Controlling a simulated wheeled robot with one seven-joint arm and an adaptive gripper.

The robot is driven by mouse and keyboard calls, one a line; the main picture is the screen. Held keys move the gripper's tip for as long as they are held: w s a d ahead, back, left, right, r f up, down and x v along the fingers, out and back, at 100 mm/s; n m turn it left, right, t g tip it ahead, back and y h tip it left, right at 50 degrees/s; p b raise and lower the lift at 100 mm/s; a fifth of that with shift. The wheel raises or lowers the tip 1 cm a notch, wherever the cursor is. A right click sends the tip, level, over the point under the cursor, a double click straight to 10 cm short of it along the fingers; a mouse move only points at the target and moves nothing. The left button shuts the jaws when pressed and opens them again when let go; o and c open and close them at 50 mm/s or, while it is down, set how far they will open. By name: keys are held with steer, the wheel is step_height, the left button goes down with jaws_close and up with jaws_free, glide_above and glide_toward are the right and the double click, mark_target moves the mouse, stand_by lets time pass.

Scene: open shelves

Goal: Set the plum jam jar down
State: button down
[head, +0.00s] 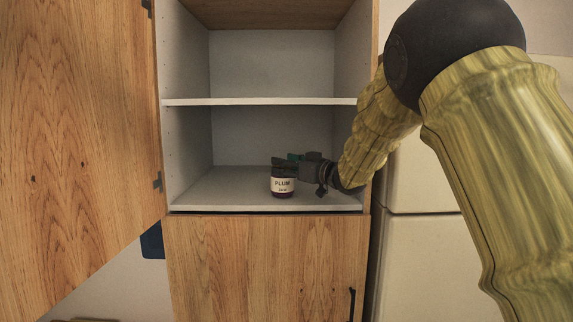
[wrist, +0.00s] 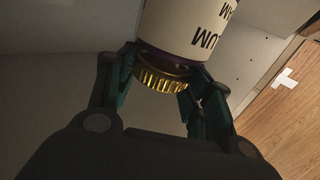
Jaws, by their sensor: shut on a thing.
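The plum jam jar (head: 283,185) has a dark body and a pale label reading PLUM. It is upright at the front of the cupboard's lower shelf (head: 235,190); whether its base touches the shelf I cannot tell for sure. My gripper (head: 290,164) reaches in from the right and is shut around the jar's top. In the wrist view the jar (wrist: 188,28) shows its label upside down and a gold ribbed lid (wrist: 162,80), with the gripper's fingers (wrist: 160,72) on both sides of it. The head view hides the lid behind the gripper.
The middle shelf (head: 260,101) is above the jar and empty. The lower shelf is clear to the jar's left and behind it. An open wooden door (head: 75,120) stands at the left. A closed wooden door (head: 265,265) is below. The cupboard's right wall is close to my arm.

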steer(key=c, duration=0.6)
jaws_free()
steer(key=shift+f, duration=0.15)
steer(key=shift+r, duration=0.2)
steer(key=shift+s+d+f+b, duration=0.15)
steer(key=shift+s+d+b, duration=0.1)
steer(key=shift+b, duration=0.1)
steer(key=b+v, duration=0.5)
steer(key=v, duration=0.6)
steer(key=shift+s, duration=0.1)
